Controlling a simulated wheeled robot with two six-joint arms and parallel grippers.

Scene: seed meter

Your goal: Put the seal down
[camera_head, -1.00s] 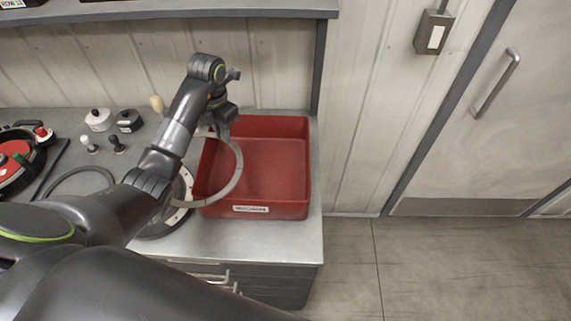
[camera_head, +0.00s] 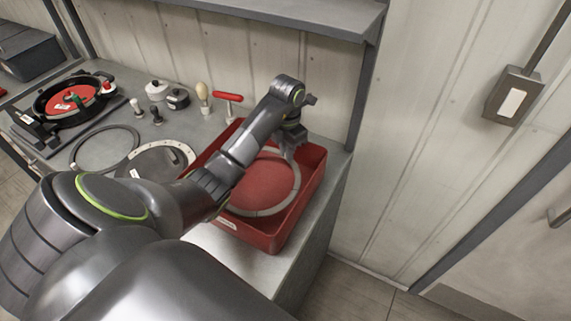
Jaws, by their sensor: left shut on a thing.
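The seal is a thin grey ring (camera_head: 296,187) at the red tray in the head view. My left gripper (camera_head: 289,151) is shut on the far edge of the ring, over the tray. The ring lies within the outline of the red tray (camera_head: 262,238), low in it; I cannot tell whether it touches the bottom. My left arm hides the ring's left part and some of the tray. My right gripper is not in view.
A dark ring (camera_head: 84,163) and a grey disc with a pale rim (camera_head: 183,150) lie left of the tray. A shelf (camera_head: 340,18) overhangs the bench.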

